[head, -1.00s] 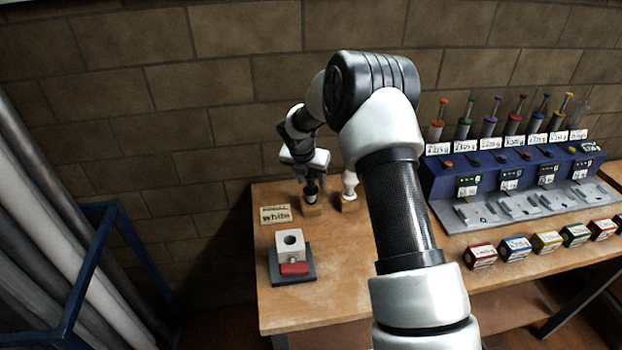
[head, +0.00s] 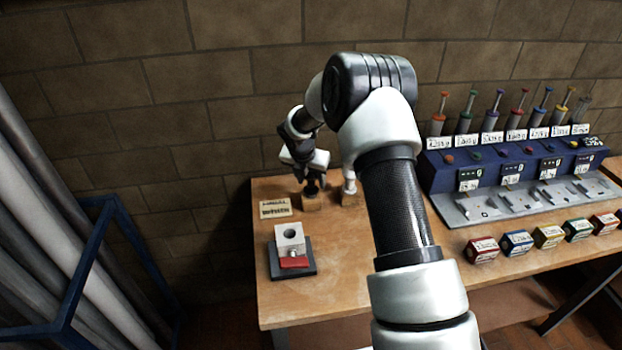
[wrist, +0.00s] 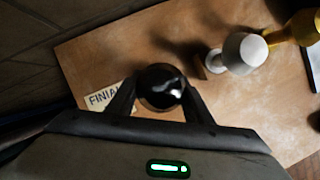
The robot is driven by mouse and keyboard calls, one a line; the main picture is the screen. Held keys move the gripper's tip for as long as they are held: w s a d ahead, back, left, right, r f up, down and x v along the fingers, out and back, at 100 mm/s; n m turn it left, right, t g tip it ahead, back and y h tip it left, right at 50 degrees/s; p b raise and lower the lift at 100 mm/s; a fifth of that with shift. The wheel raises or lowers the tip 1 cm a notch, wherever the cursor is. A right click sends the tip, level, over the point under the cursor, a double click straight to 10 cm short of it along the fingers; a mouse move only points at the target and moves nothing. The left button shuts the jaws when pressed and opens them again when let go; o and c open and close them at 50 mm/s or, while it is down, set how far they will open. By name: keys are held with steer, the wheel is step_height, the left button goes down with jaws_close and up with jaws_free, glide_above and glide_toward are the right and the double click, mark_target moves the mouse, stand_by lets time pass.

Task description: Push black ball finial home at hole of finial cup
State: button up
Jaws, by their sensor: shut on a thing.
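The black ball finial (wrist: 160,84) is between the two fingers of my gripper (wrist: 160,98) in the wrist view. My gripper (head: 312,187) is shut on it, low over a small wooden block (head: 312,203) at the table's back left. I cannot tell whether the finial still touches that block. The finial cup (head: 290,236) looks like a pale block with a dark round hole in its top. It sits on a dark base plate (head: 307,270) nearer the front, with a red part at its front. The gripper is behind and slightly right of the cup, apart from it.
A white finial (head: 349,183) stands close right of my gripper, and a yellow one (wrist: 302,27) is beyond it. A label card (head: 275,208) lies left. A blue rack (head: 440,176) and several small boxes (head: 482,250) are at right. A brick wall (head: 200,130) is behind.

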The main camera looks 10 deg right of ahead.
steer(key=shift+f+b, duration=0.4)
steer(key=shift+f, duration=0.4)
steer(key=o, duration=1.2)
steer(key=v, duration=1.7)
steer(key=shift+a+r, duration=0.1)
steer(key=shift+r, duration=0.05)
